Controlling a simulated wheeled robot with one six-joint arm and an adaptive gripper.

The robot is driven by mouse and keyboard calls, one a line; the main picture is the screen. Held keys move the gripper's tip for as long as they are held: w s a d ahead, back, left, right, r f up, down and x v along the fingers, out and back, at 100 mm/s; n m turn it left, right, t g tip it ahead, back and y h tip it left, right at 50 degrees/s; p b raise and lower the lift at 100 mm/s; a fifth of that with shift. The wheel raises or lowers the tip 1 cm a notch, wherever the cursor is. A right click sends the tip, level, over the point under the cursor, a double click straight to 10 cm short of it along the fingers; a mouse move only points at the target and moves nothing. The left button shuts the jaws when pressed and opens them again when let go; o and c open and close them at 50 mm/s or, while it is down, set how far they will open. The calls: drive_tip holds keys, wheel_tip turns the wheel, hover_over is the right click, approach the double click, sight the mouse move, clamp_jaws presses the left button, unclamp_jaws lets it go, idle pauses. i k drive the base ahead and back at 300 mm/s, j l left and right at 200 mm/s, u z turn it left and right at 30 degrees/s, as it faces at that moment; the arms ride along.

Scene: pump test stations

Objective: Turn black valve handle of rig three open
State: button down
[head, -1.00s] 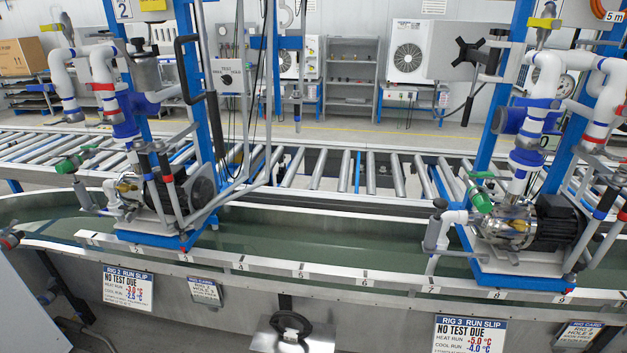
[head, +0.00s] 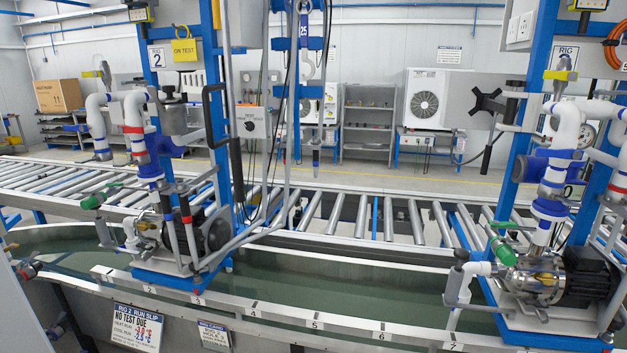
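The rig at the right (head: 517,170) has a blue upright, white pipes and a pump (head: 545,280) with a black motor. Its upright card (head: 565,58) reads "RIG"; I cannot read the number. A black cross-shaped piece (head: 487,101) is at its left, in front of a grey panel; I cannot tell if it is a valve handle. A black cap (head: 461,255) tops a grey upright tube left of the pump. A green-handled part (head: 503,250) sits above the pump. I cannot tell which is the black valve handle, or its setting. My gripper is not in view.
Rig two (head: 158,58), with a yellow "on test" tag (head: 184,49), stands at the left. A long water trough (head: 330,290) with a numbered rim crosses the front. A roller conveyor (head: 345,215) runs behind it. Shelves (head: 368,125) stand at the back.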

sight(541, 304)
drive_tip(key=i+l, duration=0.1)
drive_tip(key=l, duration=0.25)
drive_tip(key=i+l, duration=0.15)
drive_tip(key=l, duration=0.2)
drive_tip(key=i+l, duration=0.1)
drive_tip(key=l, duration=0.25)
drive_tip(key=i+l+u, duration=0.1)
drive_tip(key=l, duration=0.2)
